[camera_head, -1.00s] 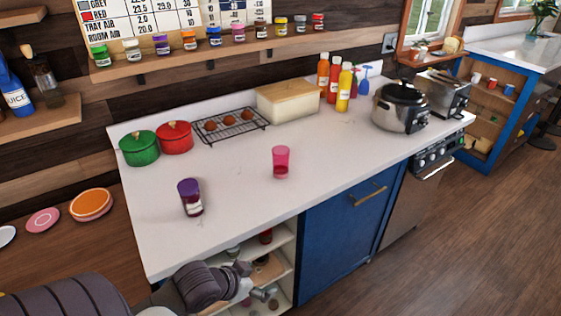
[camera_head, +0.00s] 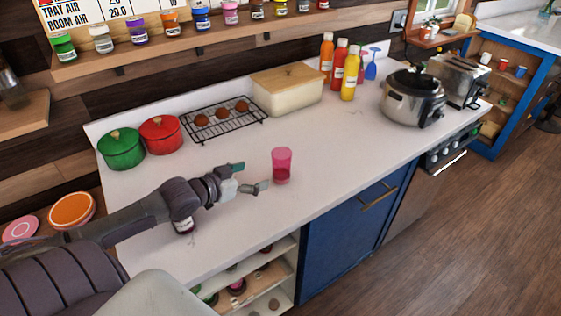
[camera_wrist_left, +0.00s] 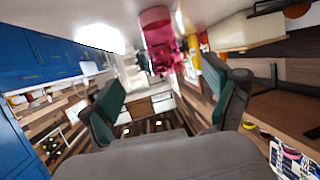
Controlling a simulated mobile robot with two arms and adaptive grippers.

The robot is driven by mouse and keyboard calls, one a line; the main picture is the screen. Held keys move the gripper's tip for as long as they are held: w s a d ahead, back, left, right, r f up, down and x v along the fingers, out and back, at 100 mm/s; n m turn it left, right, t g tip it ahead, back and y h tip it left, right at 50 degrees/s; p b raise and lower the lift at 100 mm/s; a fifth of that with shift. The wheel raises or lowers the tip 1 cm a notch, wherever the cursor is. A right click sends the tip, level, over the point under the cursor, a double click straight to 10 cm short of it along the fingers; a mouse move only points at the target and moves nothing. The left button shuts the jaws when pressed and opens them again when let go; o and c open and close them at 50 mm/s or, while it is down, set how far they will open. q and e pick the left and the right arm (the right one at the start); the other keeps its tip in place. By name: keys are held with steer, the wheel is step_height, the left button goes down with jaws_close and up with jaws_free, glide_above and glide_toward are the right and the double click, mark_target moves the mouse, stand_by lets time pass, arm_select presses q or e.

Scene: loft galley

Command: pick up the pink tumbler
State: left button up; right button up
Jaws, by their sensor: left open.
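The pink tumbler (camera_head: 282,165) stands upright on the white counter (camera_head: 330,140), near its middle. My left gripper (camera_head: 250,177) is just left of it, with its fingers apart and pointing toward it. There is a small gap between the fingertips and the tumbler, and nothing is held. In the left wrist view the tumbler (camera_wrist_left: 157,38) shows at the top centre, beyond and between the open fingers (camera_wrist_left: 163,98). My right gripper is not in view.
A dark jar (camera_head: 184,228) is mostly hidden by my left arm. Green (camera_head: 121,149) and red (camera_head: 161,134) pots, a cooling rack (camera_head: 222,122), a bread box (camera_head: 287,92), sauce bottles (camera_head: 349,79) and a cooker (camera_head: 412,101) line the back. Counter right of the tumbler is clear.

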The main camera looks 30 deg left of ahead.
mark_target(274, 166)
arm_select(q)
steer(key=x, duration=0.4)
steer(key=shift+w+d+r, duration=0.1)
steer(key=shift+w+d, duration=0.05)
steer(key=shift+w, duration=0.05)
steer(key=x, duration=0.2)
steer(key=shift+w+f, duration=0.3)
steer(key=shift+w, duration=0.05)
steer(key=shift+w+p, duration=0.3)
steer(key=shift+p, duration=0.1)
steer(key=x, duration=0.3)
steer(key=shift+w+r+p, duration=0.15)
steer(key=shift+w+p, duration=0.15)
steer(key=shift+p, duration=0.1)
steer(key=shift+w+f, duration=0.3)
steer(key=shift+w, duration=0.15)
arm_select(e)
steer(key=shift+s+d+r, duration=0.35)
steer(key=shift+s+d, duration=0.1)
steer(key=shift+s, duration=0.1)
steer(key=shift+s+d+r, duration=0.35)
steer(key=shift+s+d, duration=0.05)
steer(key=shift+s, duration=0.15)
arm_select(q)
steer(key=shift+c, duration=0.7)
steer(key=c, duration=1.1)
steer(key=shift+c, duration=0.7)
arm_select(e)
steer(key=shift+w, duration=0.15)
